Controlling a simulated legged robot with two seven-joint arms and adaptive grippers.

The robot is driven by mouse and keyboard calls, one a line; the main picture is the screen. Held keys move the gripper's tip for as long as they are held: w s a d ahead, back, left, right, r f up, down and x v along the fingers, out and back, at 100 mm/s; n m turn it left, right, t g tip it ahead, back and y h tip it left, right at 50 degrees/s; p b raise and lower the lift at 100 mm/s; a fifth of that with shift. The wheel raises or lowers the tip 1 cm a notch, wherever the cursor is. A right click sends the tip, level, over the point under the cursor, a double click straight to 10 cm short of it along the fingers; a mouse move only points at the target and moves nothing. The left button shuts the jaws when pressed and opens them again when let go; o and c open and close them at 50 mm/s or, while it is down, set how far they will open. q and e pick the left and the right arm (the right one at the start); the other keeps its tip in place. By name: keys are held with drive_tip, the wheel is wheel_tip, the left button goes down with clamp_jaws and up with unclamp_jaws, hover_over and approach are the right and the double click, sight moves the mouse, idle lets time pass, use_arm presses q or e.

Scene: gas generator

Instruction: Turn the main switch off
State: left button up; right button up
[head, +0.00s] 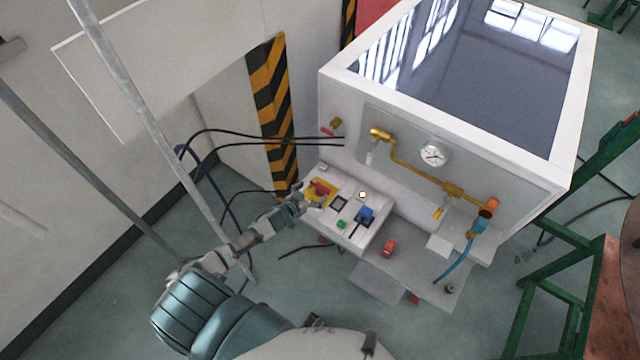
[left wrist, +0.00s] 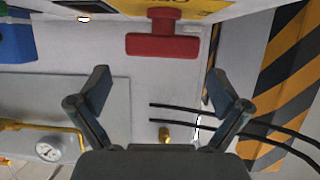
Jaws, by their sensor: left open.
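The main switch appears to be the red T-shaped handle (head: 319,188) on a yellow plate (head: 327,194) at the left of the white control panel. In the left wrist view the red handle (left wrist: 162,44) lies crosswise, beyond the fingertips and roughly centred between them. My left gripper (head: 304,198) is beside the handle in the head view, and its arm comes in from the lower left. Its fingers (left wrist: 159,75) are spread wide with nothing between them. I cannot tell the exact gap to the handle. My right gripper is not in view.
The panel also carries a blue switch (head: 366,213) and a green button (head: 342,224). Behind it stand a yellow pipe (head: 405,168) and a gauge (head: 434,155). Black cables (head: 240,136) run left past a striped post (head: 270,95). A red valve (head: 389,248) sits on the lower ledge.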

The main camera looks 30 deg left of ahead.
use_arm(q)
drive_tip(key=p+v, duration=1)
drive_tip(key=v, duration=0.4)
drive_tip(key=shift+s+r+p, duration=0.2)
drive_tip(key=shift+s+p, duration=0.1)
drive_tip(key=shift+p, duration=0.05)
idle(0.3)
drive_tip(key=shift+d, duration=0.1)
drive_tip(key=v, duration=1.2)
idle(0.6)
